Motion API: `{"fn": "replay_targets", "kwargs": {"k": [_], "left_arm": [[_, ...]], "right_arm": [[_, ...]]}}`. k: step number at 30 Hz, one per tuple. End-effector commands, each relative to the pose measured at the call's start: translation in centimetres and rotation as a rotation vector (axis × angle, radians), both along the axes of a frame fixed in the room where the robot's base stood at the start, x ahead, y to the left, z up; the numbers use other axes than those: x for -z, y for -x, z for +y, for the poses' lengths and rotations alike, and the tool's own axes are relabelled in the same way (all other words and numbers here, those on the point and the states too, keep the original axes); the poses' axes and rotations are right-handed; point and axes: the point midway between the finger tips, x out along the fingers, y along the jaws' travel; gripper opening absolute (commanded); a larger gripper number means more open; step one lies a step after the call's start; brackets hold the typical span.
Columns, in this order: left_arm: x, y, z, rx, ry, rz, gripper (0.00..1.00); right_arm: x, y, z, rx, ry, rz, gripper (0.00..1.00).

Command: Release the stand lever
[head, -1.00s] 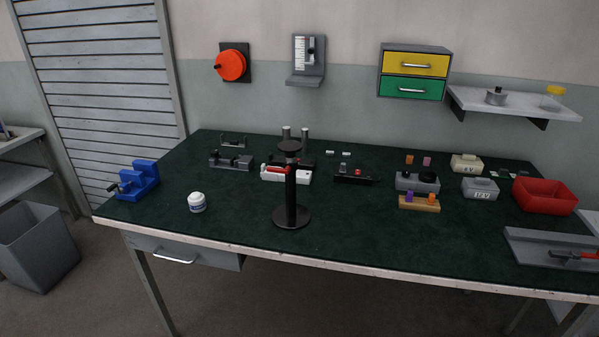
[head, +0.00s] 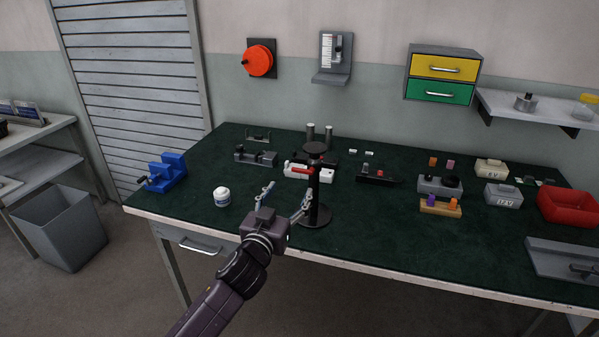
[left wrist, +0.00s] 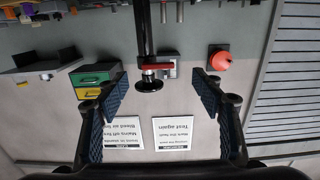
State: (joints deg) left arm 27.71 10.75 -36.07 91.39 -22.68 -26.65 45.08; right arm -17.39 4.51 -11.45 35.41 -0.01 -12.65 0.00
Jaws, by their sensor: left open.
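The black stand (head: 319,198) has a round base on the dark green bench top, an upright post and a disc head. A red lever (head: 303,171) shows at its upper post, pointing left; in the left wrist view, which is upside down, the lever (left wrist: 156,67) sits just by the disc head. My left gripper (head: 287,192) is open and empty, in front of and left of the post. In the left wrist view its fingers (left wrist: 160,92) stand wide apart on either side of the stand head, not visibly touching it. My right gripper is in no view.
A white jar (head: 222,197) stands left of my left gripper. Behind the post are a white fixture (head: 322,177) and a dark grey fixture (head: 255,157). A blue vise (head: 166,173) is at the left end. The bench front between vise and stand is mostly clear.

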Motion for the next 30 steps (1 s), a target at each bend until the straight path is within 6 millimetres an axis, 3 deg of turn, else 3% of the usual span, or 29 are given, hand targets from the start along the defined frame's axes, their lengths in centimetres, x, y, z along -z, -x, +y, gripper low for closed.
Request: {"fn": "replay_targets", "kwargs": {"k": [4, 21, 30], "left_arm": [[-1.4, -0.5, -0.6, 0.007, 0.007, -0.021, 0.62], [-1.2, -6.5, -2.5, 0.006, 0.007, -0.019, 0.62], [-1.2, -7.4, -2.8, 0.007, 0.007, -0.018, 0.62]], "right_arm": [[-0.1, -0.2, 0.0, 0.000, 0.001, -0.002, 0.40], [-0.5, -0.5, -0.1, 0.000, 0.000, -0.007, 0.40], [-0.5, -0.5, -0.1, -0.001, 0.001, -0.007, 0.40]]}}
